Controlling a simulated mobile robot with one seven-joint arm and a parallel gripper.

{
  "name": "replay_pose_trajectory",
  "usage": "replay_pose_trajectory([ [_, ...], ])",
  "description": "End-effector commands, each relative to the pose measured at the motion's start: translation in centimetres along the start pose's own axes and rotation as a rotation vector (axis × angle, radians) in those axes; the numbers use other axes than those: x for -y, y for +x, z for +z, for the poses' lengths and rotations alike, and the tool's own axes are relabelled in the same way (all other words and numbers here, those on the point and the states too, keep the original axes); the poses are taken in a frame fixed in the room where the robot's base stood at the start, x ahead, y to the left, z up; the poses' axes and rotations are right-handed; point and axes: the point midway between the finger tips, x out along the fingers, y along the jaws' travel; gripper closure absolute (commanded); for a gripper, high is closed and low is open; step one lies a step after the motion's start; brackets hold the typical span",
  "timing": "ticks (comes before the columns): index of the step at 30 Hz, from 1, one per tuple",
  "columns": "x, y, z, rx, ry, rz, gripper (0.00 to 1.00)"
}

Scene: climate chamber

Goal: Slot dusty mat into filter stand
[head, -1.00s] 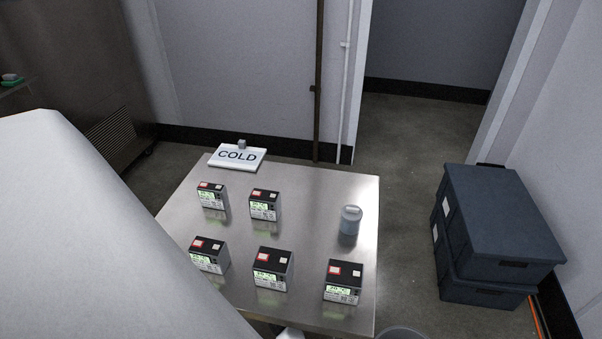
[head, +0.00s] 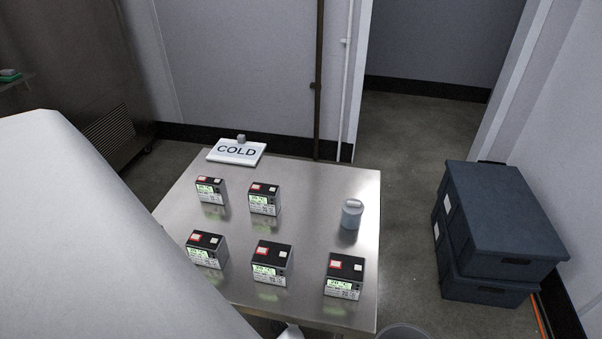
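I see no dusty mat and no filter stand in the head view. My gripper is not visible. A large pale surface, which may be part of my own arm, covers the lower left and hides what lies behind it, including the table's left side.
A steel table (head: 319,188) holds several small black-and-white display boxes (head: 272,262), a COLD sign (head: 237,151) and a lidded jar (head: 352,214). Dark stacked bins (head: 500,225) stand at right. Floor (head: 407,170) between table and bins is clear. A doorway opens behind. A cabinet (head: 75,70) stands left.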

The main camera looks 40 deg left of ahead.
Motion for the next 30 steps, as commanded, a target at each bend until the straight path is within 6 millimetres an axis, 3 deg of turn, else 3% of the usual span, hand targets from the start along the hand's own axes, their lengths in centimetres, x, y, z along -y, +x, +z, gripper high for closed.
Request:
replay_pose_trajectory([
  [23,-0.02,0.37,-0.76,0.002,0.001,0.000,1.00],
  [24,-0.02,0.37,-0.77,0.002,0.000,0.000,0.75],
  [29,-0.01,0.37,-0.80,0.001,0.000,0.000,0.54],
  [30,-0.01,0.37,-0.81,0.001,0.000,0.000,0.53],
])
